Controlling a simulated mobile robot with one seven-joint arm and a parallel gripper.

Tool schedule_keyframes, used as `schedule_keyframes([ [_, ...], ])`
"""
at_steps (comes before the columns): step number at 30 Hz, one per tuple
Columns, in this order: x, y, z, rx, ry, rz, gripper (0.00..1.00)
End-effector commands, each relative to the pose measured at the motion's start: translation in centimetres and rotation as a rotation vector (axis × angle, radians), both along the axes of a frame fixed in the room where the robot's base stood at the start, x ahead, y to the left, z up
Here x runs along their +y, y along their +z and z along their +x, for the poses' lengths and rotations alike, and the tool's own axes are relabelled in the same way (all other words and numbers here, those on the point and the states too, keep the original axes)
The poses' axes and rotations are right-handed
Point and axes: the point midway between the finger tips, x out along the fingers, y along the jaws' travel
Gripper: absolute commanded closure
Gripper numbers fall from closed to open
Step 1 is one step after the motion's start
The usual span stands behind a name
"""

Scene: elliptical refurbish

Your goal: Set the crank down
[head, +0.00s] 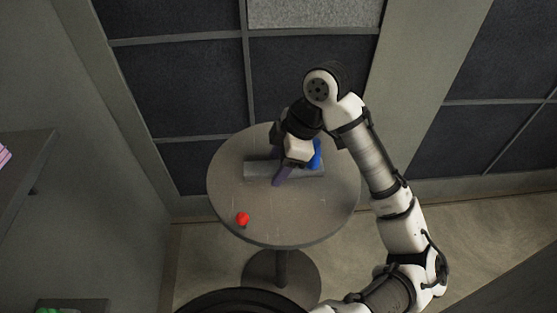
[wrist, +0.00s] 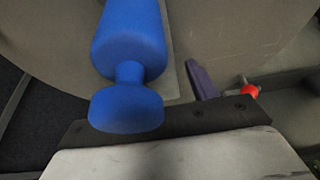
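My gripper (head: 286,166) points down over the round table (head: 235,205), close above a grey flat plate (head: 257,168). A purple bar-like piece (head: 277,179), which may be the crank, shows at the gripper's lower end. In the wrist view the purple piece (wrist: 201,79) sticks out past the dark edge of my gripper's body. The fingers are hidden there, so I cannot tell whether they hold it. A blue, thick piece with a narrow neck and round end (wrist: 128,45) is beside the gripper; in the head view it (head: 316,155) is partly covered.
A red ball-like knob (head: 242,218) sits near the table's front left edge; it also shows in the wrist view (wrist: 249,92). The table's left and front right are bare. A dark shelf (head: 30,160) is at the left wall. Panelled walls stand behind the table.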

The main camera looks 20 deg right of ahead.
Motion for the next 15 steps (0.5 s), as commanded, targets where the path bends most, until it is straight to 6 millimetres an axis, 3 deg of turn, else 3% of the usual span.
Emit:
schedule_keyframes([
  [8, -0.4, 1.1, -0.1, 0.0, -0.001, -0.002, 0.42],
  [15, -2.2, 5.4, -0.5, -0.001, -0.003, -0.005, 0.42],
])
